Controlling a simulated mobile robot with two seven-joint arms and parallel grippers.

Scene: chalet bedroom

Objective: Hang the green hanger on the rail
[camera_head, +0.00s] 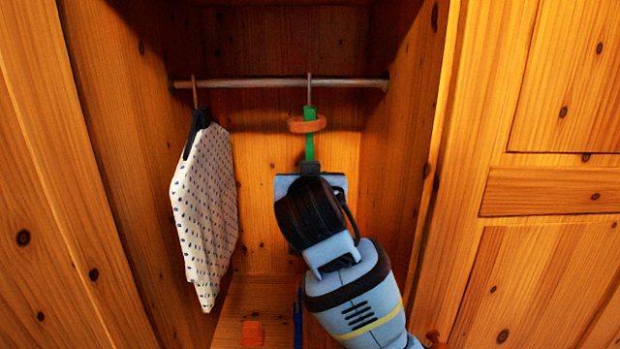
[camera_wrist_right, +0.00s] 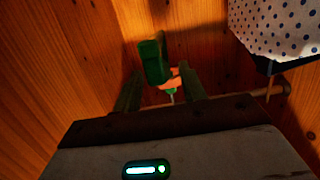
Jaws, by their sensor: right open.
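The green hanger (camera_head: 309,148) is upright below the metal rail (camera_head: 250,83), seen nearly edge-on, with an orange band around its upper part. Its grey hook reaches up to the rail and shows in front of and slightly above it; I cannot tell whether it bears on the rail. My right gripper (camera_head: 310,168) is just below the hanger's visible part and hides what is lower. In the right wrist view, the hanger (camera_wrist_right: 152,62) shows between the two spread fingers of my open right gripper (camera_wrist_right: 159,74). My left gripper is not in view.
A white dotted garment (camera_head: 203,205) hangs on a dark hanger at the rail's left end. The wardrobe's side walls stand close on both sides. An orange block (camera_head: 252,333) and a thin blue thing (camera_head: 297,320) are at the bottom. A closed wooden door panel (camera_head: 560,80) is at right.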

